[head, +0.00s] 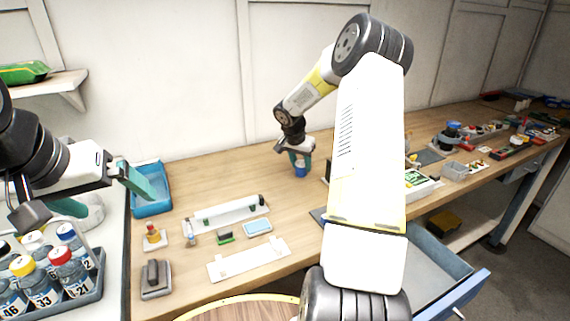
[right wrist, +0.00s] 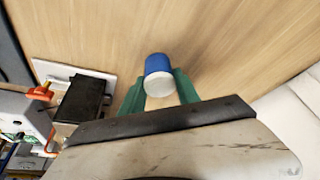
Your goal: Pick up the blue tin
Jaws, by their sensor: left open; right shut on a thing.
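The blue tin (right wrist: 157,66) is a small blue cylinder with a white end. In the right wrist view it sits between the two green fingers of my right gripper (right wrist: 160,92), which is shut on it. In the head view the tin (head: 300,171) shows below my right gripper (head: 299,160), close to the wooden table near the back wall. I cannot tell whether it touches the table. My left gripper (head: 105,192) is open and empty at the left, near a blue tray.
The blue tray (head: 151,207) stands at the table's left back. A rack of numbered bottles (head: 60,285) is at the lower left. White fixtures (head: 248,261) lie mid-table. A dark box (right wrist: 82,103) is left of my right gripper. An open drawer (head: 440,275) juts out at the lower right.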

